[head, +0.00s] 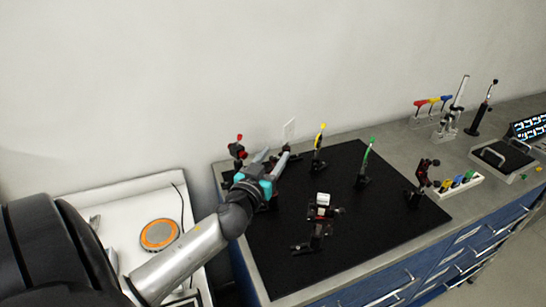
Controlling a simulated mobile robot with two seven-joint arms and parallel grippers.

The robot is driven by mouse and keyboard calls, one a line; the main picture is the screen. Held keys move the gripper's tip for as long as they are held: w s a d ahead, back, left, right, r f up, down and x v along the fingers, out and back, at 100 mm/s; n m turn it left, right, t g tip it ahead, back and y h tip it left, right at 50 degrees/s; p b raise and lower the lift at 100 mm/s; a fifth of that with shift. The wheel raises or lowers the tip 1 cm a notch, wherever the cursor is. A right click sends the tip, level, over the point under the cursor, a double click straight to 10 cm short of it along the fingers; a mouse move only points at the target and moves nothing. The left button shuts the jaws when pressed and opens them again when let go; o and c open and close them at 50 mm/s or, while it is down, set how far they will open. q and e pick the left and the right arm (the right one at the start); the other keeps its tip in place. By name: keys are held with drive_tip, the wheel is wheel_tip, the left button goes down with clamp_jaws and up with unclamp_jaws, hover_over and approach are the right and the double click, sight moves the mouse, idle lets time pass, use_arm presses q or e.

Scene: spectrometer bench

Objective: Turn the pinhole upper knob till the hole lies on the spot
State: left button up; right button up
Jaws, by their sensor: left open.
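My left gripper (275,154) reaches over the back left of the black breadboard (345,238), its fingers apart and pointing toward the wall. A small dark knob-like part (286,148) shows right at the fingertips; I cannot tell whether they touch it. The mount it belongs to is largely hidden by the gripper. A red-topped mount (237,149) stands just left of the gripper, and a yellow-tipped post (319,148) stands to its right. I cannot tell for sure which part is the pinhole, and the hole and spot are too small to see. My right gripper is out of view.
A green-tipped post (365,165), a dark mount (420,182) and a central mount (320,212) stand on the breadboard. The counter (400,140) holds coloured-handled tools (433,103) and a black tray (503,156). An orange-ringed disc (159,235) lies at left.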

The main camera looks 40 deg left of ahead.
use_arm(q)
clamp_jaws()
idle(0.3)
